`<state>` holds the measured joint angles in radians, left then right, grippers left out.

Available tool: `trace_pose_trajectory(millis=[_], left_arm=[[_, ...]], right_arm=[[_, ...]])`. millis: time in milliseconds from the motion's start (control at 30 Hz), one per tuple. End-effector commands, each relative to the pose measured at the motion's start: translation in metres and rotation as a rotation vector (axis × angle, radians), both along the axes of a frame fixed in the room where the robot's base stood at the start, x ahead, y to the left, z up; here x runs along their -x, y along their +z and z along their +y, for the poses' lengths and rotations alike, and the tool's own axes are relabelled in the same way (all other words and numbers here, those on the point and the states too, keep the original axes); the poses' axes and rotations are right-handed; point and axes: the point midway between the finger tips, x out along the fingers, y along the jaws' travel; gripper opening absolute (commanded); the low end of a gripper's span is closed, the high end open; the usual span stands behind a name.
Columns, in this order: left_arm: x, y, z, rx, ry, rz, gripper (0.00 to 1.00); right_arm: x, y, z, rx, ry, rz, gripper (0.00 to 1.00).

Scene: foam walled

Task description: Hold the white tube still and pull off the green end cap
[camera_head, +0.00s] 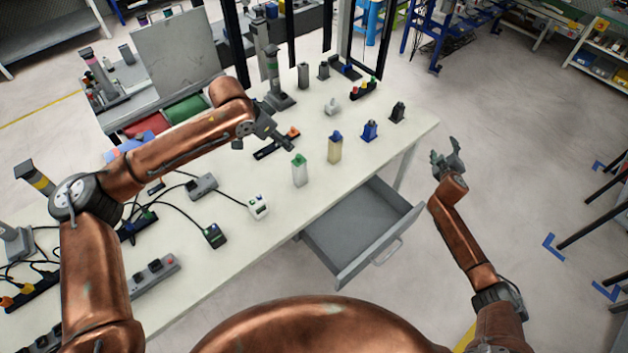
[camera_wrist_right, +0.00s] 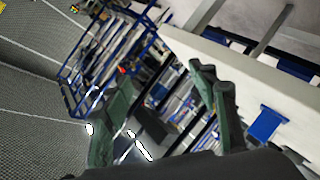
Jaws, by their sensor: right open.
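The white tube (camera_head: 299,175) stands upright on the table, with its green end cap (camera_head: 298,159) on top. My left gripper (camera_head: 279,136) is above the table, behind and a little left of the tube in the head view, apart from it; its finger opening is too small to judge. My right gripper (camera_head: 447,158) is open and empty, out beyond the table's right edge. Its spread fingers also show in the right wrist view (camera_wrist_right: 160,82), with nothing between them. I cannot make out the white tube in the right wrist view.
A cream tube with a blue cap (camera_head: 334,150) stands right of the white tube, with a blue block (camera_head: 370,131) further right. An open grey drawer (camera_head: 358,226) juts from the table's front. A socket with cable (camera_head: 258,207) lies front left of the tube.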

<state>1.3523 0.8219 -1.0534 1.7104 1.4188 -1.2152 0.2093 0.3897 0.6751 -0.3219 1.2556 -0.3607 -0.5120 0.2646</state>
Motion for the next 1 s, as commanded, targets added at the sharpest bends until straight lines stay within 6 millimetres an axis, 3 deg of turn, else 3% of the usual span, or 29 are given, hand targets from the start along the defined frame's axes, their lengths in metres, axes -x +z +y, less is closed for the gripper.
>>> trace_pose_trajectory(millis=[33, 100, 200, 467, 700, 900, 1000], left_arm=[[0.000, 0.000, 0.000, 0.000, 0.000, 0.000, 0.29], [0.000, 0.000, 0.000, 0.000, 0.000, 0.000, 0.29], [0.000, 0.000, 0.000, 0.000, 0.000, 0.000, 0.29], [0.000, 0.000, 0.000, 0.000, 0.000, 0.000, 0.29], [0.000, 0.000, 0.000, 0.000, 0.000, 0.000, 0.29], [0.000, 0.000, 0.000, 0.000, 0.000, 0.000, 0.29], [0.000, 0.000, 0.000, 0.000, 0.000, 0.000, 0.29]], right_arm=[[-0.011, 0.029, 0.012, 0.008, 0.025, -0.037, 0.54], [-0.023, 0.060, 0.034, 0.006, 0.066, -0.080, 0.54], [-0.031, 0.081, 0.085, -0.043, 0.159, -0.117, 0.54], [-0.011, 0.038, 0.226, -0.290, 0.395, -0.101, 0.54], [0.035, -0.001, 0.350, -0.568, 0.571, -0.091, 0.54], [0.078, -0.007, 0.436, -0.808, 0.671, -0.118, 0.54], [0.094, -0.005, 0.465, -0.901, 0.697, -0.135, 0.54]])
